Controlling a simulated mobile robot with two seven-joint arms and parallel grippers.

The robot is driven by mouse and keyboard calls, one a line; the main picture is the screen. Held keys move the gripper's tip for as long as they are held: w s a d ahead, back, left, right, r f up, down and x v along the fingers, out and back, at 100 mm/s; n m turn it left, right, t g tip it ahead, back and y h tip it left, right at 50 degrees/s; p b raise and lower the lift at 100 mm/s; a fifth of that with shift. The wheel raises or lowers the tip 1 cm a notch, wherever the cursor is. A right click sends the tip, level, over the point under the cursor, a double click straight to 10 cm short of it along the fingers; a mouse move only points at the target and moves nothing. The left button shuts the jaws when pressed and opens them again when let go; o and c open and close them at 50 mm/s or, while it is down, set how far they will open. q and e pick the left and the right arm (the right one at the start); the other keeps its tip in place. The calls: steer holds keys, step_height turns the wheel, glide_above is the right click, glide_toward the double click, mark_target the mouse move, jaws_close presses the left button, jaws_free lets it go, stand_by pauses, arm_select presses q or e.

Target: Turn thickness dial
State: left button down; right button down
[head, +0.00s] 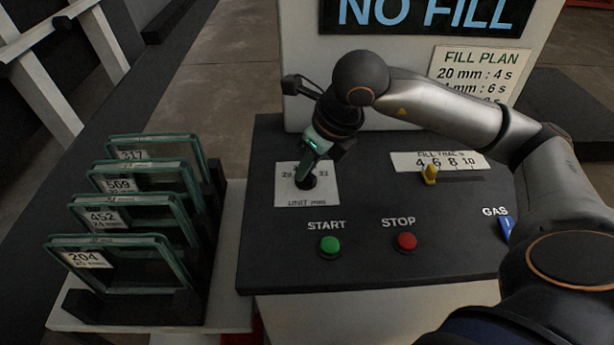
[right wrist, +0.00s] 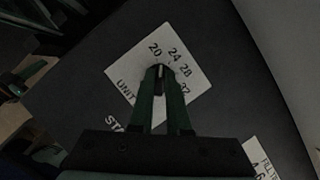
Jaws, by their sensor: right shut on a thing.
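The thickness dial (head: 306,181) is a dark knob on a white plate (head: 322,196) marked "UNIT mm", at the left of the dark control panel. In the right wrist view the plate (right wrist: 143,85) reads 20, 24, 28 and 32 in an arc around the dial (right wrist: 160,72). My right gripper (head: 308,172) reaches down onto the dial from above, its green fingers shut on the knob. In the right wrist view the fingertips (right wrist: 160,70) meet at the knob, which they partly hide. The knob's pointer seems to face between 20 and 24.
The panel (head: 365,262) also holds a green START button (head: 330,246), a red STOP button (head: 406,241), a yellow fill-time slider (head: 430,175) and a blue GAS switch (head: 506,229). Several labelled glass units (head: 125,265) stand in a rack to the left. My right arm crosses the panel's right side.

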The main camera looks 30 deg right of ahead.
steer(key=shift+n+y+b, duration=0.4)
steer(key=shift+n+b, duration=0.35)
steer(key=shift+n, duration=0.45)
steer(key=c, duration=0.9)
jaws_free()
steer(key=shift+r, duration=0.1)
steer(key=v, duration=0.6)
steer(key=p+v, duration=0.1)
steer(key=v, duration=0.5)
steer(key=shift+w+d+r, duration=0.1)
steer(key=shift+w+r, duration=0.1)
steer(key=shift+r, duration=0.05)
steer(key=shift+s+g, duration=0.1)
steer(key=shift+g, duration=0.2)
